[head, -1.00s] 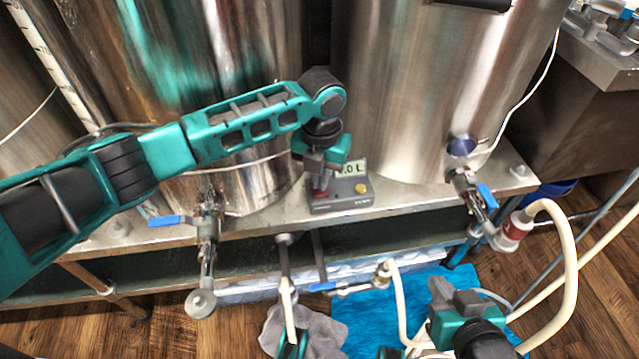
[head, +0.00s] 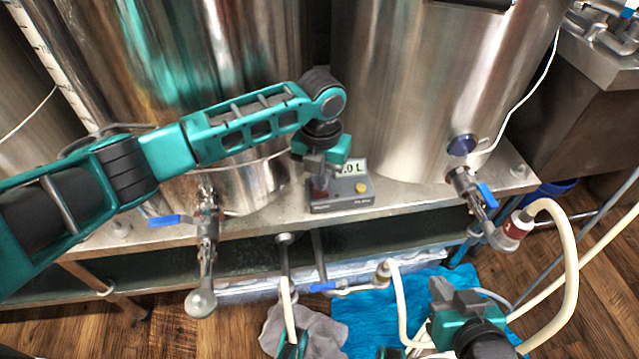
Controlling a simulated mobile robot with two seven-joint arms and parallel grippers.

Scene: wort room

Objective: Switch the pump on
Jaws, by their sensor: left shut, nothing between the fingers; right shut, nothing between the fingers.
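A small grey control box (head: 345,203) stands on the steel shelf between the two kettles. It has a display (head: 352,168) reading about ".0 L", partly covered, a yellow button (head: 361,187) at right and a red button (head: 319,195) at left. My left gripper (head: 319,186) is shut and points down over the red button; its fingertips hide part of it, and I cannot tell whether they touch it. My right gripper (head: 440,290) is shut and empty, low over the blue cloth. The pump (head: 291,347) seems to be partly in view at the bottom edge.
Steel kettles (head: 400,100) stand behind the box. Valves with blue handles (head: 172,220) stick out at left, at right (head: 487,196) and below (head: 323,286). A cream hose (head: 570,260) loops at right. A grey rag (head: 318,330) and a blue cloth (head: 370,318) lie below.

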